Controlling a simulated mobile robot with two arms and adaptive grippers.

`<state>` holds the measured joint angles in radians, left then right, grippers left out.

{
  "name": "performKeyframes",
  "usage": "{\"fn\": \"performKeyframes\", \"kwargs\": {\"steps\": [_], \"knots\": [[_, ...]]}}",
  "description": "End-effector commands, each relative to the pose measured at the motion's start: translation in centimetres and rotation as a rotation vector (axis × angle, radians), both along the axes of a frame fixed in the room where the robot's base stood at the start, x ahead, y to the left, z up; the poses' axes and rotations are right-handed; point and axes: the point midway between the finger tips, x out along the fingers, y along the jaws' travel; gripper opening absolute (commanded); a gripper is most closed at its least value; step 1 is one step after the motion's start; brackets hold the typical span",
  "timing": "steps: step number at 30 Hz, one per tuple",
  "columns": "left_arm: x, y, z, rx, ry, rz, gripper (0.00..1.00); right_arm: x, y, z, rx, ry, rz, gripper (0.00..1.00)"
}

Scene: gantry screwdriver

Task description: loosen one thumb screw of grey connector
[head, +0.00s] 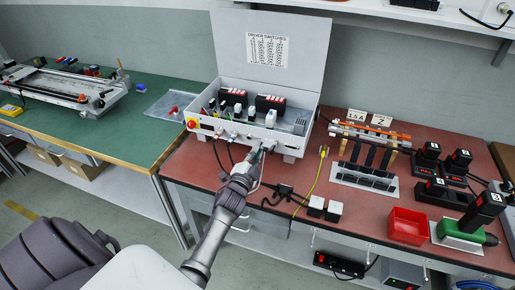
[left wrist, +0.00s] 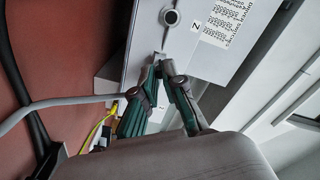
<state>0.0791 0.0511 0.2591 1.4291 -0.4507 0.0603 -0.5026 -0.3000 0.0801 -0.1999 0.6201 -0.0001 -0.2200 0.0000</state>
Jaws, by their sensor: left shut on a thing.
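My left gripper (head: 260,151) is at the lower front face of the open white control box (head: 228,135). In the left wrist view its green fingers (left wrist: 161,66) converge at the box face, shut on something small. A small grey piece (left wrist: 159,57) shows at the fingertips; I cannot tell whether it is the thumb screw. The grey connector is mostly hidden behind the gripper, and its screws cannot be made out. A grey cable (left wrist: 62,105) runs from the left and passes behind the fingers. My right gripper is not in view.
A round metal fitting (left wrist: 171,17) is on the box face near the fingers. Black cables and a yellow cable (head: 317,180) lie on the red bench. Driver modules, a red bin (head: 407,226) and a green screwdriver (head: 466,234) stand to the right.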

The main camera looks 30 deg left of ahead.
Motion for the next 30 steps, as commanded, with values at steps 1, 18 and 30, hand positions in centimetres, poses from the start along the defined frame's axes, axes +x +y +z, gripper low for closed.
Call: {"fn": "performKeyframes", "kwargs": {"steps": [1, 18, 30], "knots": [[0.0, 0.0, 0.5, -0.139, -0.029, 0.001, 0.00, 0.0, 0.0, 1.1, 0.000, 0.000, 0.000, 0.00], [0.0, 0.0, 0.0, -1.283, -0.306, -0.002, 0.00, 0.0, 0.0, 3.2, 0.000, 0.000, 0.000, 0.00], [0.0, 0.0, 0.0, -1.458, -0.350, -0.002, 0.19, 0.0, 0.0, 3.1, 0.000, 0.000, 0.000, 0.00]]}}
